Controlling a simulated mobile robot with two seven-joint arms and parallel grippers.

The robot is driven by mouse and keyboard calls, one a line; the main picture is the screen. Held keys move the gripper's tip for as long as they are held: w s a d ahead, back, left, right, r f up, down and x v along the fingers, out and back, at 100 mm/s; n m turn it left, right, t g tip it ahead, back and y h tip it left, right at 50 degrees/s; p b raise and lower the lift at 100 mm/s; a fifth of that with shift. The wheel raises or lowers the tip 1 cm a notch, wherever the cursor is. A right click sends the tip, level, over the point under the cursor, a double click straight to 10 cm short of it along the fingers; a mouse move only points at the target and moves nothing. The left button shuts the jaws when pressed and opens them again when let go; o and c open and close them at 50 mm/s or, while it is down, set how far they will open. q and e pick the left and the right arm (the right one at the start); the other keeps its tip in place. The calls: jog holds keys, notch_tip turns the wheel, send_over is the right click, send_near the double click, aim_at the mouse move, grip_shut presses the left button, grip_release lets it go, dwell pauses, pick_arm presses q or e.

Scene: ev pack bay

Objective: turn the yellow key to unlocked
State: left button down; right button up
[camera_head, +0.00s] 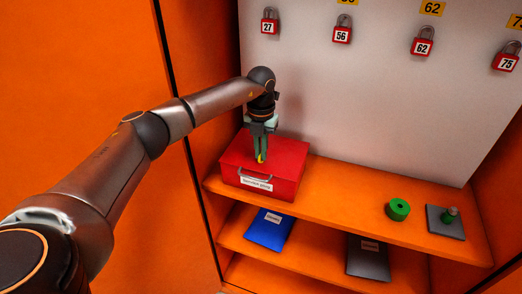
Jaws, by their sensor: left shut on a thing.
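The key's turn position and any lock marks cannot be made out. My right gripper is not in view.
A green ring (398,209) and a dark plate with a knob (445,222) stand on the shelf (340,200) to the right. Red numbered padlocks (342,34) hang on the white back panel. A blue packet (269,230) and a dark packet (368,258) lie on the lower shelf.

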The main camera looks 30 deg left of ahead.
pick_arm(q)
jog(key=c, duration=1)
grip_release()
jog(key=shift+r, duration=0.1)
notch_tip(320, 180, up, 12)
jog(key=shift+r+b, duration=0.2)
jog(key=shift+b, duration=0.7)
